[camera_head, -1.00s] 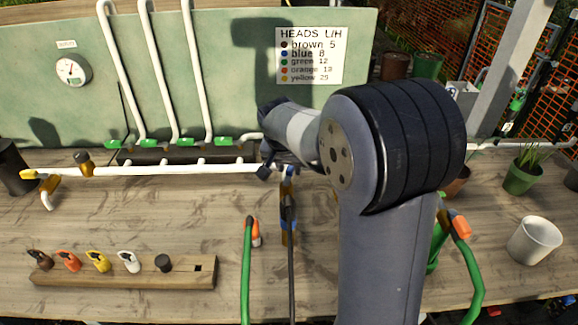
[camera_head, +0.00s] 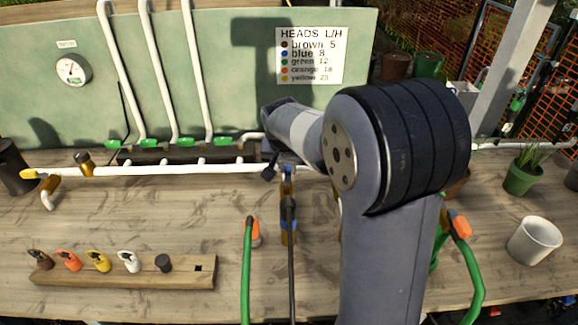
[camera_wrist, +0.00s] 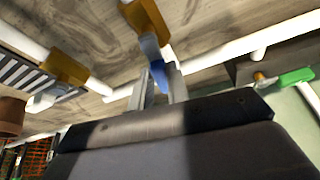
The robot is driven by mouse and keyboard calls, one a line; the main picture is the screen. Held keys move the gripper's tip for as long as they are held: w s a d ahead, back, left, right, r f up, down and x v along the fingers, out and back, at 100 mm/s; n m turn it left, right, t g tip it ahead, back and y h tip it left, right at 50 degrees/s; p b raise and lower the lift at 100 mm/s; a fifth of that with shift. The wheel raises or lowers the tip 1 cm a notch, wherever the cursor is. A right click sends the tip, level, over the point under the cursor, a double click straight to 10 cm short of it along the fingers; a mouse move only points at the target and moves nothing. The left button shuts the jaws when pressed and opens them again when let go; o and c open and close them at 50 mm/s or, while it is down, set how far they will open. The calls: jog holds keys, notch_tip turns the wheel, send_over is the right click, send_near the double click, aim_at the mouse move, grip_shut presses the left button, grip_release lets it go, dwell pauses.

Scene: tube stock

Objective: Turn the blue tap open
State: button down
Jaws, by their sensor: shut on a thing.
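The blue tap's handle (camera_wrist: 159,75) shows in the wrist view, between the fingers of my gripper (camera_wrist: 160,84), which are shut on it. The brass tap body (camera_wrist: 146,20) sits just beyond it. In the head view, a small blue part (camera_head: 287,170) shows above brass at the right end of the white pipe, beside my wrist. My arm covers much of this spot there, and the fingers cannot be made out. The handle's exact angle to the pipe is hard to tell.
Green-handled valves (camera_head: 210,141) line the back. A wooden block (camera_head: 120,275) with coloured connectors lies at front left. A green hose (camera_head: 247,270) and a dark hose (camera_head: 291,260) run forward. A white pot (camera_head: 534,240) and a potted plant (camera_head: 522,180) stand right.

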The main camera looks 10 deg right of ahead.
jog(key=shift+w+a+n+y, duration=0.15)
jog(key=shift+n+y, duration=0.25)
jog(key=shift+n, duration=0.7)
jog(key=c, duration=1.4)
grip_release()
jog(key=shift+a, duration=0.1)
jog(key=shift+o, duration=0.2)
jog(key=v, duration=1)
jog(key=shift+s+r, duration=0.3)
jog(key=shift+r, duration=0.05)
jog(key=shift+f, duration=0.1)
jog(key=x, duration=1.1)
jog(key=shift+w, duration=0.1)
jog(key=shift+r+m, duration=0.2)
jog(key=shift+m, duration=0.5)
